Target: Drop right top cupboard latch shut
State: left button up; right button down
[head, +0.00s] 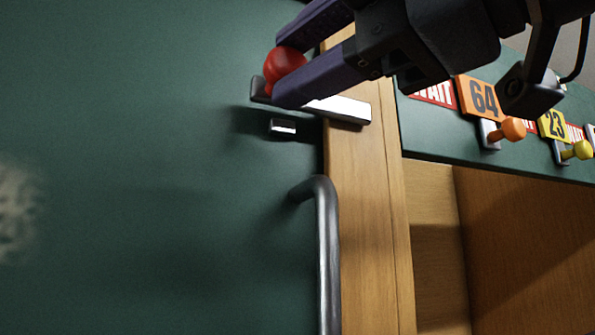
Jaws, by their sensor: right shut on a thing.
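The latch is a pale metal bar (342,109) with a red ball knob (287,63) at its left end. The bar reaches from the wooden post leftward over the edge of the green door, tilted slightly with its left end higher. A small metal catch (283,127) sits on the green door (150,120) just below the bar, with a gap seen between them. My right gripper (284,70) comes in from the top right, its two purple fingers shut on the red knob. The fingers hide part of the bar. My left gripper is out of view.
A grey bar handle (327,250) stands out from the door below the latch. The wooden post (365,210) runs down beside it. At right, a green panel carries number plates, an orange knob (513,129) and a yellow knob (580,150), above an open wooden compartment (520,240).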

jog(key=shift+f, duration=0.2)
dwell(0.4)
jog(key=shift+c, duration=1.9)
grip_release()
jog(key=b+v, duration=0.3)
jog(key=v, duration=0.7)
jog(key=shift+r, duration=0.15)
